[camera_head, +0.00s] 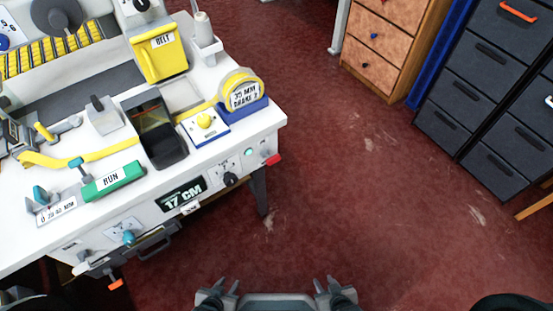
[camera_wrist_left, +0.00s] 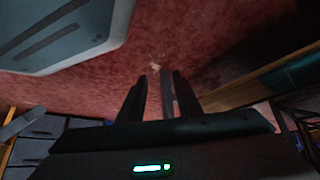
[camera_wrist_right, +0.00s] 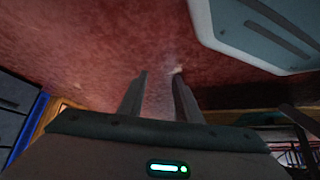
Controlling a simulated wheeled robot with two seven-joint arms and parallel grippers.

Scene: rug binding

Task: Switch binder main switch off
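The white binding machine (camera_head: 90,215) stands at the left of the head view. A teal knob (camera_head: 128,237) sits further left. Which control is the main switch I cannot tell; labels there are too small to read. My left gripper (camera_head: 224,285) and right gripper (camera_head: 327,285) are at the bottom, apart from the machine. Both are open and empty, their fingers parted in the left wrist (camera_wrist_left: 159,75) and right wrist (camera_wrist_right: 159,73) views.
A green RUN block (camera_head: 113,181), yellow BELT box (camera_head: 160,53) and tape roll (camera_head: 241,92) are on the machine table. A wooden drawer unit (camera_head: 385,45) and dark drawers (camera_head: 485,90) stand at the right. The red floor (camera_head: 350,200) between is clear.

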